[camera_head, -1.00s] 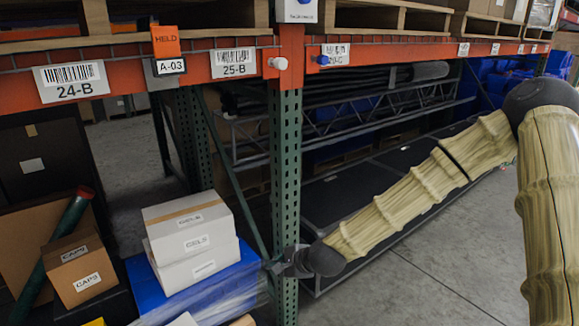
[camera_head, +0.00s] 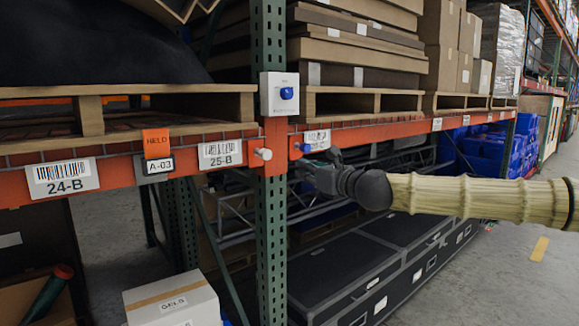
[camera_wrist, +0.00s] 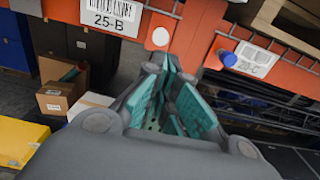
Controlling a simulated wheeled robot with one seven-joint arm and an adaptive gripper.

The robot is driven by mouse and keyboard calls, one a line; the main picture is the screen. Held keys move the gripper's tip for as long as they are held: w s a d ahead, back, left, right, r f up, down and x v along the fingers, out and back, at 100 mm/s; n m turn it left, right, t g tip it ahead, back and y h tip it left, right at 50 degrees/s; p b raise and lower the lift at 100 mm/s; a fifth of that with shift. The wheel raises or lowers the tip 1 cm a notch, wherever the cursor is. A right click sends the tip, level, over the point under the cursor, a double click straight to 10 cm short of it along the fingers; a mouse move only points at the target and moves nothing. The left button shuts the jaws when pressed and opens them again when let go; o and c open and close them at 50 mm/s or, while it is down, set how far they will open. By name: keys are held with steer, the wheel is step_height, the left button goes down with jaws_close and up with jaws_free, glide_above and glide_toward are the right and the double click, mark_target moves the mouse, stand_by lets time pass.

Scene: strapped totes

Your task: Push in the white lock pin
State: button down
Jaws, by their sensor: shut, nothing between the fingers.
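The white lock pin (camera_head: 263,154) is a round-headed peg. It sticks out of the orange beam end at the green upright, just right of the 25-B label. In the wrist view, the pin (camera_wrist: 161,37) shows beyond the fingers, near the top middle. My gripper (camera_head: 303,168) is right of the upright, slightly lower than the white pin and apart from it in the picture. Its teal fingers (camera_wrist: 171,75) are shut and empty. A blue pin (camera_head: 305,148) sits on the beam right of the white one, just above my fingertips; it also shows in the wrist view (camera_wrist: 228,59).
A white box with a blue knob (camera_head: 287,93) is mounted on the upright above the pins. Long black cases (camera_head: 350,262) lie under the beam. Open floor is at right.

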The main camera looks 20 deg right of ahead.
mark_target(268, 158)
steer(key=p+x, duration=0.6)
steer(key=x, duration=0.7)
steer(key=shift+w+a+f, duration=0.1)
steer(key=shift+w+a, duration=0.05)
steer(key=shift+w, duration=0.15)
steer(key=shift+w+f, duration=0.1)
steer(key=b+x, duration=0.3)
steer(key=shift+w+a+f, duration=0.1)
steer(key=shift+w+f, duration=0.05)
steer(key=shift+w, duration=0.1)
steer(key=shift+r, duration=0.3)
